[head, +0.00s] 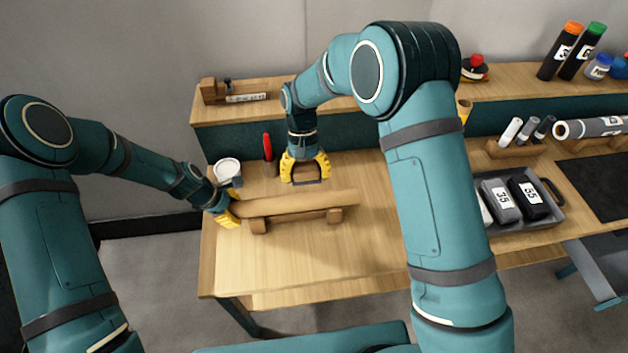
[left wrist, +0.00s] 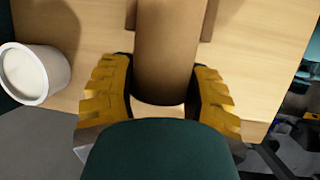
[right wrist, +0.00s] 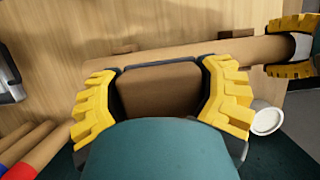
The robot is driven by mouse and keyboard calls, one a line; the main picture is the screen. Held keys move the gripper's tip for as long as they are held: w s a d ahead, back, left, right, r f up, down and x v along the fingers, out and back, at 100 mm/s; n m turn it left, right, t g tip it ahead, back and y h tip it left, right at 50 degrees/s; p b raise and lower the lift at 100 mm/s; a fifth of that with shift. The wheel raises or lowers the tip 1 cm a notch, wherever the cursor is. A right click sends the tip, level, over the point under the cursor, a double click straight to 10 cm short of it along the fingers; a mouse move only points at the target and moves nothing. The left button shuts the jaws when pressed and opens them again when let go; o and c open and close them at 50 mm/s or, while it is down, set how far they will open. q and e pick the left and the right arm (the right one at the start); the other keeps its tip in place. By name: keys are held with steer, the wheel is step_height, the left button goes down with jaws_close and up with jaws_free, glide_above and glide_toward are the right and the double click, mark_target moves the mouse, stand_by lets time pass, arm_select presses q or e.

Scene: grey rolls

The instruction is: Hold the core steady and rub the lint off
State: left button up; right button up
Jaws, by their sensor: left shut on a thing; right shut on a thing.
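The core, a long brown tube (head: 297,203), lies on a low wooden cradle (head: 258,226) on the workbench. My left gripper (head: 232,210) is shut on its left end; in the left wrist view the yellow fingers (left wrist: 160,103) sit on either side of the tube (left wrist: 168,50). My right gripper (head: 306,177) is pointed down just behind the core's middle. In the right wrist view its fingers (right wrist: 162,92) are shut on a brown block (right wrist: 158,92) with a dark edge. The block overlaps the core (right wrist: 265,48) there; I cannot tell whether they touch. No lint can be made out.
A white cup (head: 228,169) and a red-handled tool (head: 267,147) stand behind the core's left end. A tray (head: 484,236) of dark labelled packs lies to the right, near a large grey roll (head: 592,127). The bench front (head: 290,266) is clear.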

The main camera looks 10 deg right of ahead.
arm_select(q)
steer(key=o, duration=1.3)
steer(key=v, duration=1.2)
